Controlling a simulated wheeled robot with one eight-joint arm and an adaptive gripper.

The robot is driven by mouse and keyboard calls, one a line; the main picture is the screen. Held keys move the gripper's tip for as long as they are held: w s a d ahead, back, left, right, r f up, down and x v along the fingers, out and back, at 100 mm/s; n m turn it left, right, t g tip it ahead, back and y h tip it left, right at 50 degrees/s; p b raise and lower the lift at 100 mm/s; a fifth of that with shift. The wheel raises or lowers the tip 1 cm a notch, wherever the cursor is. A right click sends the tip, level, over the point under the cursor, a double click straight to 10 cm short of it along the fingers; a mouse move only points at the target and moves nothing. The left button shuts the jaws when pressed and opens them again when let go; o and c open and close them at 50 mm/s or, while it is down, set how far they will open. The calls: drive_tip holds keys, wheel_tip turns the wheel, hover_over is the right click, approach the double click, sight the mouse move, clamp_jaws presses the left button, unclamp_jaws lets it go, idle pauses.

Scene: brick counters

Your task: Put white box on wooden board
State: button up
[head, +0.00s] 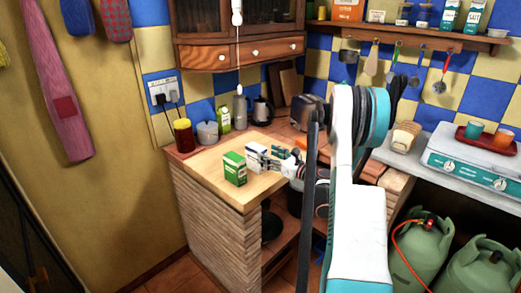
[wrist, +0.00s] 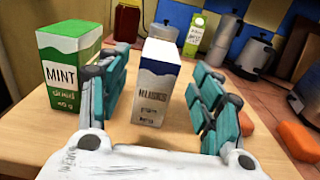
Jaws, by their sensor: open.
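A white box (head: 255,157) with a dark blue top edge stands upright on the light wooden top of the brick counter. In the wrist view the white box (wrist: 157,88) shows between the two teal fingers, with a visible gap on each side. My gripper (wrist: 158,98) is open and empty around or just in front of it; the exact depth is hard to tell. In the head view my gripper (head: 272,158) is at the box's right. Wooden boards (head: 290,85) lean upright against the back wall; I cannot tell whether the light wooden top (head: 210,165) is a separate board.
A green mint box (wrist: 68,78) stands close left of my gripper. Orange items (wrist: 297,140) lie at the right. A jar (head: 184,135), a canister (head: 207,132), a green carton (head: 224,118) and a kettle (head: 262,110) stand behind. The wooden top's front left is clear.

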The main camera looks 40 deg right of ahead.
drive_tip(key=shift+s+d+p, duration=0.15)
drive_tip(key=shift+s+p, duration=0.15)
drive_tip(key=shift+s, duration=1.85)
